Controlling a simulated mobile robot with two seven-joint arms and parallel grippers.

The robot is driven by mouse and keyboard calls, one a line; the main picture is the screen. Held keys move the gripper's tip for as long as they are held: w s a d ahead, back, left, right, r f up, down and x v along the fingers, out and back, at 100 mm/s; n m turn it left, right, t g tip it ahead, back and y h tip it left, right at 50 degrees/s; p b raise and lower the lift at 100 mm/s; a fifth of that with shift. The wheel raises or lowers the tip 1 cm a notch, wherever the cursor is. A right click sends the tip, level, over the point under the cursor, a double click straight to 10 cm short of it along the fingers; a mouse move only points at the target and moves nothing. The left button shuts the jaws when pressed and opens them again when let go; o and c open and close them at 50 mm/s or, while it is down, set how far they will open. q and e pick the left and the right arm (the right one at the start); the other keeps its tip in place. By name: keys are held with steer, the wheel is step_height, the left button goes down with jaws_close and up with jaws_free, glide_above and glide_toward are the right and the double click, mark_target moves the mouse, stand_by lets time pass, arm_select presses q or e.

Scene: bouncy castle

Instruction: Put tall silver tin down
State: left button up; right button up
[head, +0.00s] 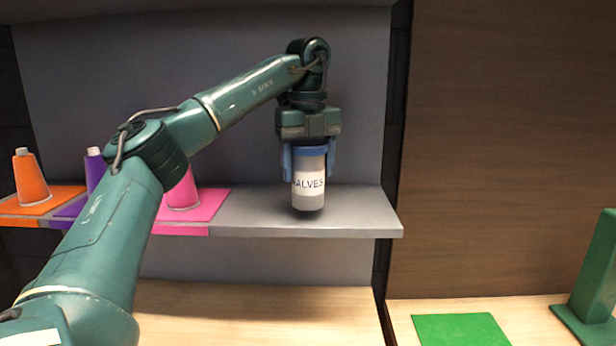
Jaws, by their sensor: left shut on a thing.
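The tall silver tin (308,200) is upright, with a white label that reads "ALVES" in the part that shows. My left gripper (309,165) points straight down and is shut on the tin near its top, with a blue finger on each side. The tin is over the right part of the grey shelf (360,218). Its bottom is at or just above the shelf surface; I cannot tell if it touches. My right gripper is not in view.
An orange cone (30,178), a purple cone (95,170) and a pink cone (183,192) stand on matching mats on the shelf's left, partly behind my arm. The shelf is clear around the tin. A green mat (460,330) and a green stand (590,280) are lower right.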

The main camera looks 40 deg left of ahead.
mark_target(308, 142)
arm_select(q)
step_height(308, 142, down, 2)
steer(key=shift+f, duration=0.1)
steer(key=shift+w+a+f, duration=0.2)
steer(key=shift+f, duration=0.05)
steer(key=shift+f, duration=0.15)
steer(key=o, duration=1)
steer(key=shift+o, duration=0.2)
steer(key=shift+r, duration=3.95)
steer(key=shift+s+d, duration=0.1)
